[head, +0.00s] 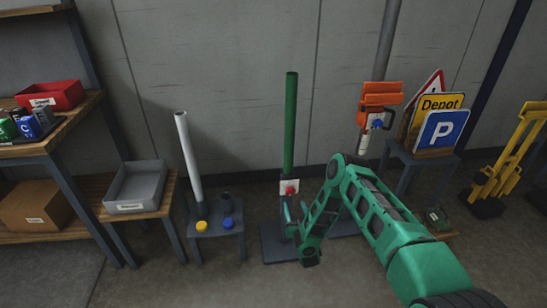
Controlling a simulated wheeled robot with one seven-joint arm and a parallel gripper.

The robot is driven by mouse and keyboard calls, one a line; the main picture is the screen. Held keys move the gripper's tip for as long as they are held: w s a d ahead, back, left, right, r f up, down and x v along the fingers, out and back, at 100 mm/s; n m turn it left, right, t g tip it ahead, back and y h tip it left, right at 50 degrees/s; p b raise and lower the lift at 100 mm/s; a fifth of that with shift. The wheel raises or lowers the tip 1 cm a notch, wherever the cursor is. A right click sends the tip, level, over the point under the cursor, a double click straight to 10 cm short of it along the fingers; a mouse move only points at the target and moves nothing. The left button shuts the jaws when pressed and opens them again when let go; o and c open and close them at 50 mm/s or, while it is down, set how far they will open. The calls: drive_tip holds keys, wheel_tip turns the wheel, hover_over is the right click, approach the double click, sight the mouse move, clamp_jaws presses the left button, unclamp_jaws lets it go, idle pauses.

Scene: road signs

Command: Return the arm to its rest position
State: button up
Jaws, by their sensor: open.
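My green arm reaches in from the lower right, bends at a raised elbow and comes down in front of the green post. My gripper (293,220) is at its lower end, small in view, open and with nothing seen between its fingers. It is just below a white plate with a red knob (289,187) on the green post (291,120). I cannot tell whether it touches the post. The post stands upright on a dark base plate (277,243), partly hidden by my arm.
Left are a low stool (222,232) with a leaning white tube (188,150) and caps, a grey tray (137,187), and shelving with a red bin (52,95). Right are a sign stand (428,160) with a blue P sign (440,130), an orange clamp (379,100) on a grey pole, and yellow stands (505,165).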

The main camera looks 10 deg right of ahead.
drive_tip(key=w+d+r+g+h, duration=0.1)
drive_tip(key=w+d+r+g, duration=0.15)
drive_tip(key=d+r, duration=0.45)
drive_tip(key=w+d+r+g+h, duration=0.2)
drive_tip(key=w+d+r, duration=0.25)
drive_tip(key=r, duration=0.45)
drive_tip(key=s+d+r+m+g+h, duration=0.1)
drive_tip(key=s+d+r+g, duration=0.2)
drive_tip(key=s+d+r, duration=0.4)
drive_tip(key=s+d+r+m+g+h, duration=0.1)
drive_tip(key=s+d+r+g, duration=0.2)
drive_tip(key=s+d+r, duration=0.5)
drive_tip(key=s+r+m+g, duration=0.1)
drive_tip(key=s+r+g, duration=0.1)
drive_tip(key=s+r, duration=0.45)
drive_tip(key=s+r+m+g, duration=0.15)
drive_tip(key=s+r, duration=0.25)
drive_tip(key=s, duration=0.6)
drive_tip(key=s+a+r+g+y, duration=0.1)
drive_tip(key=s+a, duration=0.1)
drive_tip(key=s, duration=0.7)
drive_tip(key=s+a+r+g+y, duration=0.1)
drive_tip(key=s+a+r+y, duration=0.1)
drive_tip(key=s, duration=0.7)
drive_tip(key=s+a+r+g+y, duration=0.1)
drive_tip(key=s+a, duration=0.3)
drive_tip(key=s, duration=0.6)
drive_tip(key=shift+a+r+m+g+y, duration=0.15)
drive_tip(key=shift+r+m+g+y, duration=0.25)
drive_tip(key=shift+m+g+y, duration=0.15)
